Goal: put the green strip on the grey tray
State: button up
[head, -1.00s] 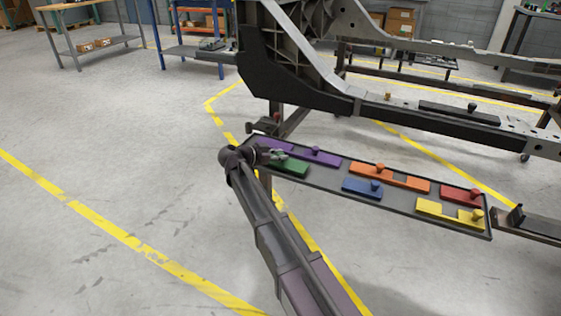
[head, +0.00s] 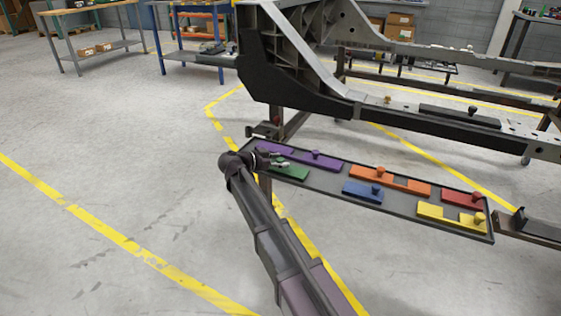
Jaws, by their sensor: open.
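The green strip (head: 293,171) lies on the near left end of a long grey tray (head: 330,187). My gripper (head: 280,159) is open over the left part of the strip, and its fingers point right. The gripper hides some of the strip's left side and any knob there. I cannot tell whether the fingers touch the strip or hover just above it.
A purple strip (head: 324,161) lies right behind the green one. Blue (head: 361,191), orange (head: 404,184), red (head: 463,200) and yellow (head: 446,215) strips lie further right on the tray. The dark chassis frame (head: 330,95) stands behind. Open floor is on the left.

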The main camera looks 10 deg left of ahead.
jog(key=shift+r, duration=0.2)
jog(key=p+v, duration=0.3)
jog(key=v, duration=0.9)
jog(key=shift+p, duration=0.4)
